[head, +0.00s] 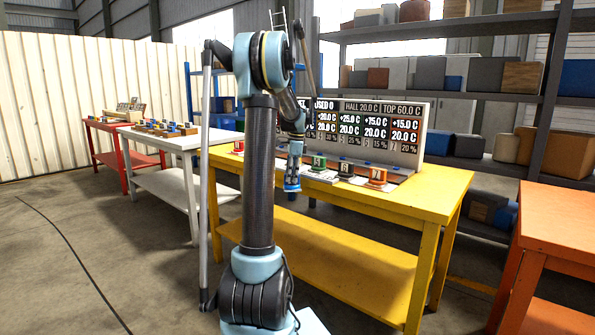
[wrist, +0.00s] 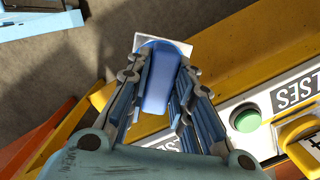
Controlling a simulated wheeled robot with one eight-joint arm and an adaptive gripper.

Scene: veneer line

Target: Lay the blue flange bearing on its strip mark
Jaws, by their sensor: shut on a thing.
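My gripper (wrist: 158,95) is shut on a blue rounded piece (wrist: 158,78), seen between its fingers in the wrist view. It looks like the blue flange bearing, though its shape is partly hidden by the fingers. A pale, flat-edged piece shows just beyond its far end. In the head view my gripper (head: 292,184) points down near the front edge of the yellow table (head: 440,186), with blue at its tip. I cannot make out the strip mark for certain.
A display board (head: 368,130) stands along the table's back. Numbered blocks with coloured tops, including an orange one (head: 375,176), stand before it. A green button (wrist: 245,119) shows in the wrist view. An orange table (head: 560,218) is at right, a white one (head: 170,140) at left.

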